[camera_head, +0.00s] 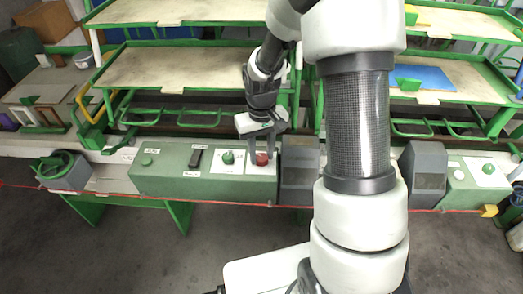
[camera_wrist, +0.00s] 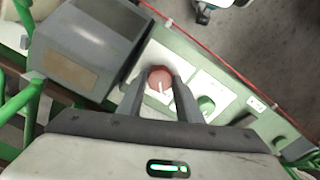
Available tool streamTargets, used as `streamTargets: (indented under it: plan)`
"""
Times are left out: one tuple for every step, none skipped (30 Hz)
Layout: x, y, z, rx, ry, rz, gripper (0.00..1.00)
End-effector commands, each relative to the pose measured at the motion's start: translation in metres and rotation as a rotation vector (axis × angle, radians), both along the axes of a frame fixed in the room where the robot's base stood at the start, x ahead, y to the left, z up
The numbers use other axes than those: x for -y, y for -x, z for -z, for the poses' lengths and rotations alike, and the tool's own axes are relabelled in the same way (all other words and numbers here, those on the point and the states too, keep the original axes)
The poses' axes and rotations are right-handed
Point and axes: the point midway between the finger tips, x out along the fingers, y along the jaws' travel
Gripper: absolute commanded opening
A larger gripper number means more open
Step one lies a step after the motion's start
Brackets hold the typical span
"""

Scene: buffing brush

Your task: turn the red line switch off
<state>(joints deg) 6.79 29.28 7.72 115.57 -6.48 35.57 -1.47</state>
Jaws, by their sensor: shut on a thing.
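The red line switch (camera_head: 262,158) is a round red knob on a white plate on the green control box (camera_head: 160,178). In the wrist view the red switch (camera_wrist: 159,78) carries a pale pointer line on its face. My gripper (camera_head: 262,160) reaches down to it from above, and its two fingers stand on either side of the knob, shut on it. The gripper also shows in the wrist view (camera_wrist: 160,84). The fingers partly hide the sides of the knob.
A green knob (camera_head: 228,157) on its own white plate and a black switch (camera_head: 194,158) sit left of the red switch. A grey sloped housing (camera_head: 299,170) stands close on its right. A red cord (camera_head: 200,203) runs along the front.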

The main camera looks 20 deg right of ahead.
Motion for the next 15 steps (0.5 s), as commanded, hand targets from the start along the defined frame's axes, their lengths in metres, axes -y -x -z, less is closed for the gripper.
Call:
streamTargets:
  plan:
    - [0.0004,-0.0009,-0.0017,0.002,0.000,-0.024,0.10]
    - [0.0004,-0.0009,-0.0017,0.002,0.000,-0.039,0.10]
    - [0.0004,-0.0009,-0.0017,0.002,0.001,-0.058,0.10]
    - [0.0004,-0.0010,-0.0016,0.002,0.001,-0.070,0.10]
    - [0.0003,-0.0009,-0.0016,0.002,0.001,-0.081,0.10]
    - [0.0003,-0.0009,-0.0015,0.002,0.001,-0.096,0.10]
    - [0.0002,-0.0009,-0.0014,0.002,0.001,-0.104,0.10]
    - [0.0002,-0.0009,-0.0014,0.002,0.001,-0.112,0.10]
    - [0.0001,-0.0009,-0.0013,0.002,0.001,-0.121,0.10]
    - [0.0001,-0.0009,-0.0013,0.002,0.001,-0.127,0.10]
    - [0.0001,-0.0009,-0.0012,0.002,0.000,-0.132,0.10]
    - [0.0000,-0.0010,-0.0011,0.002,0.000,-0.137,0.10]
    - [0.0000,-0.0009,-0.0011,0.002,0.001,-0.140,0.10]
    - [0.0000,-0.0010,-0.0010,0.002,0.001,-0.142,0.10]
    - [0.0000,-0.0010,-0.0010,0.003,0.001,-0.144,0.10]
